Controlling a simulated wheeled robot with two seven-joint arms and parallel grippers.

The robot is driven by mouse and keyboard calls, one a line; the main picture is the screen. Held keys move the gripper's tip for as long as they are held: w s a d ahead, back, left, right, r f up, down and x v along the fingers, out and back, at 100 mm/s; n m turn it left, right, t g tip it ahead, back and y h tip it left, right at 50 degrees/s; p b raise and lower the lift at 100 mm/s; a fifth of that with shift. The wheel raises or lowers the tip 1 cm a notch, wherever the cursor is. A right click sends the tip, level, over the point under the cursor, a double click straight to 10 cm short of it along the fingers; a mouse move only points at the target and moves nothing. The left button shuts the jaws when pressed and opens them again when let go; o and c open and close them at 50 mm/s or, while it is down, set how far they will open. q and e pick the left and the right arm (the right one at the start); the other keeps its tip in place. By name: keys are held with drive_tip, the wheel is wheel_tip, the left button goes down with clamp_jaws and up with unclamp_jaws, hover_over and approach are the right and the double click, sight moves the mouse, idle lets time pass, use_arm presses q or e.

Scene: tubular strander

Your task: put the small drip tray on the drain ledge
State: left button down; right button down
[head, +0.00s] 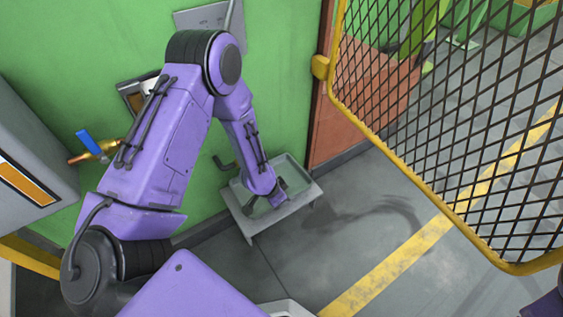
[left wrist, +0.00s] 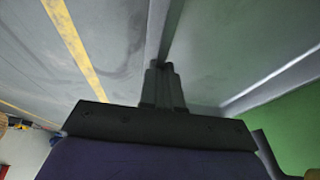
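The small drip tray (head: 292,169) is a shallow grey-green tray with a raised rim, low by the green wall in the head view. It lies over the pale drain ledge (head: 284,218), whose front edge shows beyond it. I cannot tell whether the tray rests fully on the ledge or is slightly above it. My left gripper (head: 270,201) reaches down at the tray, its fingertips hidden by the wrist. In the left wrist view, its fingers (left wrist: 163,84) are close together on the tray's thin wall (left wrist: 166,30). My right gripper is not in view.
A yellow-framed mesh guard (head: 425,186) stands at the right. A grey cabinet (head: 30,150) and a brass valve with a blue handle (head: 90,144) are at the left. The floor (head: 345,240) in front of the ledge is clear, with a yellow line (head: 395,262).

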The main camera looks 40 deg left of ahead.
use_arm(q)
drive_tip(key=f, duration=0.1)
drive_tip(key=f+b, duration=0.2)
drive_tip(key=f, duration=0.1)
drive_tip(key=shift+w+a, duration=0.15)
drive_tip(key=shift+w, duration=0.1)
drive_tip(key=shift+r, duration=0.2)
drive_tip(key=shift+f, duration=0.1)
drive_tip(key=c, duration=1.4)
unclamp_jaws()
drive_tip(key=shift+o, duration=0.2)
drive_tip(key=p+v, duration=0.5)
drive_tip(key=v, duration=0.7)
drive_tip(key=s+f+n+y, duration=0.2)
drive_tip(key=s+n, duration=0.3)
drive_tip(key=s, duration=0.4)
drive_tip(key=s+f+n+g+y, duration=0.1)
drive_tip(key=s+f+n+y, duration=0.2)
drive_tip(key=s, duration=0.7)
wheel_tip(320, 180, down, 2)
drive_tip(key=n, duration=0.3)
drive_tip(key=shift+s+a+f, duration=0.2)
drive_tip(key=shift+f, duration=0.05)
